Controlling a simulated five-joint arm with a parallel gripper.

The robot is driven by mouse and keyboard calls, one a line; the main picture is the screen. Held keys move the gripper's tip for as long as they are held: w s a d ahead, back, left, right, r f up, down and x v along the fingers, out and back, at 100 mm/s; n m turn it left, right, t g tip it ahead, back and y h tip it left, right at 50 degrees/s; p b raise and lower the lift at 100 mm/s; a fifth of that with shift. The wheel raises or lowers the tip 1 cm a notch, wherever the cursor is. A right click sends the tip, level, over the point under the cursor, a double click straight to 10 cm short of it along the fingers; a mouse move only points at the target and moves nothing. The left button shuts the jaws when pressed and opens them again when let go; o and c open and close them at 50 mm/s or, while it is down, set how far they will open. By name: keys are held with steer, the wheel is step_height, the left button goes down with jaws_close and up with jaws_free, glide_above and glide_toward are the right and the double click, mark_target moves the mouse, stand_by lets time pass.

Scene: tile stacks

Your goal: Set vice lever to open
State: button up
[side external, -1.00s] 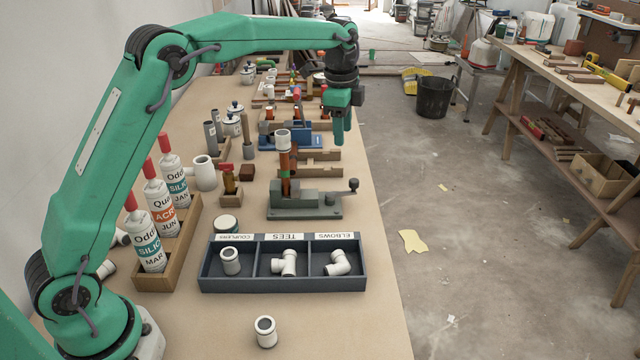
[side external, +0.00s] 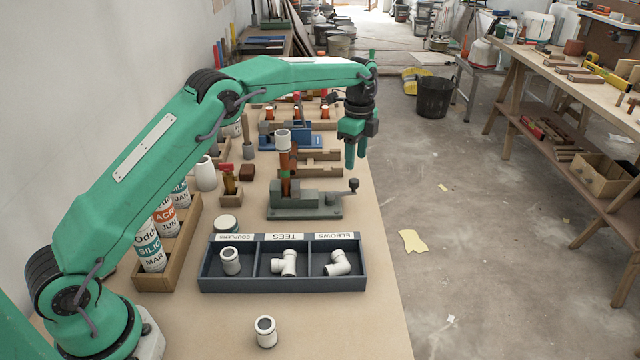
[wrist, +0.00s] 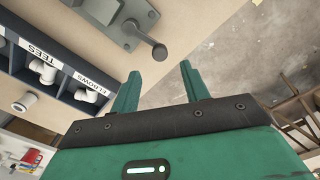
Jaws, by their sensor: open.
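The grey vice (side external: 305,203) stands on the bench behind the fittings tray. Its lever (side external: 353,188) ends in a dark round knob at the vice's right side. The lever knob also shows at the top of the wrist view (wrist: 159,52). A copper-coloured pipe (side external: 285,170) with a white fitting (side external: 282,139) on top stands upright at the vice's jaws.
A dark tray (side external: 283,287) with three compartments labelled couplers, tees and elbows holds white fittings in front of the vice. A loose white coupler (side external: 265,331) stands nearer. Wooden blocks and a blue vice (side external: 290,137) lie behind.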

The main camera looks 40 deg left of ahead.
mark_target(354, 180)
steer(key=shift+f, duration=3.4)
jaws_close()
